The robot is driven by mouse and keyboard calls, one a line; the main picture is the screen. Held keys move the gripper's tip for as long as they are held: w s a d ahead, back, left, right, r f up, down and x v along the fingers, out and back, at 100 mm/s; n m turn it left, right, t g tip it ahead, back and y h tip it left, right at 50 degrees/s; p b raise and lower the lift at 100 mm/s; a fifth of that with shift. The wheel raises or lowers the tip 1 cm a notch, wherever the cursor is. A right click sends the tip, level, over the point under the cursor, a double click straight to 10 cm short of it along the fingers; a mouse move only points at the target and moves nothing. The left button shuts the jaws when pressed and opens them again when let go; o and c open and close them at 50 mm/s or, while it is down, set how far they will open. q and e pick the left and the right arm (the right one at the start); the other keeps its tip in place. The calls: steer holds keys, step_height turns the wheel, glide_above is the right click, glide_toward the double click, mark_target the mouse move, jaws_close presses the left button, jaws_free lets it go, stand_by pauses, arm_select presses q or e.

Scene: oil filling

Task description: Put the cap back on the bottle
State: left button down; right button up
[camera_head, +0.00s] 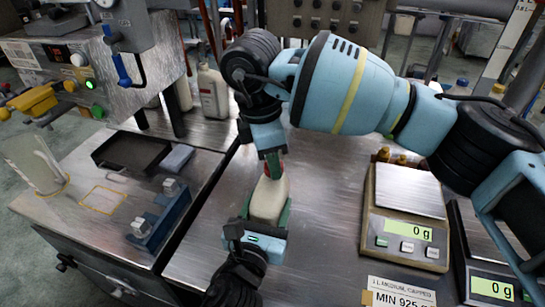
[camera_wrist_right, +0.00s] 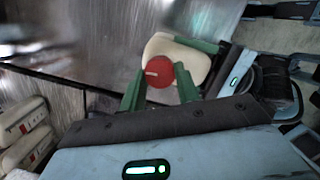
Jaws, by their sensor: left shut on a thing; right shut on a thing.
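A cream-white bottle (camera_head: 268,200) stands upright over the steel bench. My left gripper (camera_head: 266,212) is shut on its body, with green fingers on both sides. My right gripper (camera_head: 272,160) comes down from above, shut on the red cap (camera_head: 268,169). In the right wrist view, the red cap (camera_wrist_right: 160,72) sits between the green fingertips of my right gripper (camera_wrist_right: 160,78), in front of the bottle (camera_wrist_right: 192,60). The cap is at the bottle's top. The fingers hide the neck, so I cannot tell whether cap and neck touch.
A scale (camera_head: 408,205) reading 0 g stands to the right, with a second scale (camera_head: 487,250) beside it. Another white bottle (camera_head: 212,92) stands at the back. A black tray (camera_head: 130,152) and a blue fixture (camera_head: 165,218) lie at left. A label plate (camera_head: 400,293) lies in front.

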steer(key=m, duration=0.3)
steer(key=shift+g, duration=0.3)
steer(key=o, duration=0.9)
steer(key=shift+r, duration=0.1)
steer(key=shift+r, duration=2.15)
